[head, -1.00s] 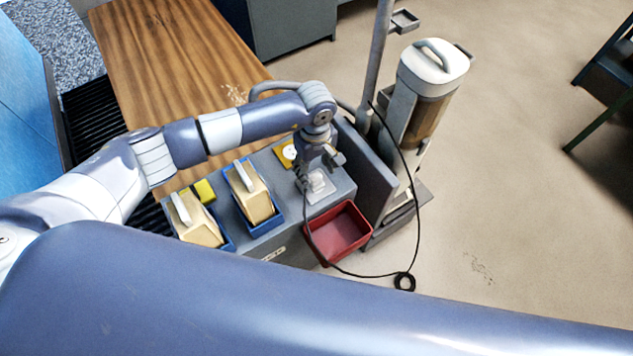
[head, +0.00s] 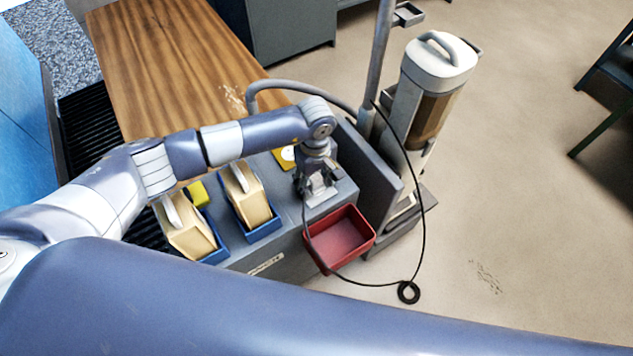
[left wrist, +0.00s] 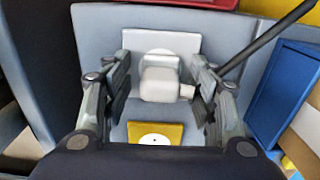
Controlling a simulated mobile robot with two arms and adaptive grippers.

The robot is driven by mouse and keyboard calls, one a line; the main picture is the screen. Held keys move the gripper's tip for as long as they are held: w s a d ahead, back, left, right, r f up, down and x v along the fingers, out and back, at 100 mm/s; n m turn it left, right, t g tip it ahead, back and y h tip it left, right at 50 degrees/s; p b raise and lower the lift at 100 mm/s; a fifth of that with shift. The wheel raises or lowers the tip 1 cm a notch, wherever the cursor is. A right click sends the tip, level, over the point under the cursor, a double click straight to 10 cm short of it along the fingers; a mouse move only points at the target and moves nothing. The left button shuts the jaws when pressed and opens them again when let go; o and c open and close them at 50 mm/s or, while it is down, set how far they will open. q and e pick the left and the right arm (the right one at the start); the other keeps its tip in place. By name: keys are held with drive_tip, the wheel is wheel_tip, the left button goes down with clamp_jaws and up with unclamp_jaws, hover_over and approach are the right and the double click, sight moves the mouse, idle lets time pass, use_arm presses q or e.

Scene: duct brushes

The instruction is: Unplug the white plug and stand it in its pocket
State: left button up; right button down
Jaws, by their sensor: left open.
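The white plug (left wrist: 160,85) sits on a pale square socket plate (left wrist: 112,47) on top of the grey stand. My left gripper (head: 318,186) is over it from above, open. In the left wrist view one finger stands on each side of the plug, with a gap on both sides. A yellow plate with a white disc (left wrist: 155,138) lies beside the socket plate, and it also shows partly behind my wrist in the head view (head: 285,159). I cannot tell for sure whether it is the pocket. My right gripper is not seen.
A black cord (head: 423,225) loops to the floor. A red bin (head: 340,238) hangs at the stand's front. Two cream brushes (head: 185,238) sit in blue trays at left. An upright grey panel (head: 375,165) and a canister machine (head: 437,75) stand at right.

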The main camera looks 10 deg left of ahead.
sight(316, 177)
use_arm(q)
drive_tip(key=shift+b, duration=0.55)
idle(0.6)
clamp_jaws()
drive_tip(key=shift+r, duration=0.1)
drive_tip(key=shift+r+p, duration=1.55)
drive_tip(key=shift+r, duration=1.3)
drive_tip(key=shift+r, duration=0.1)
drive_tip(key=shift+r+p, duration=0.5)
drive_tip(key=shift+r, duration=1)
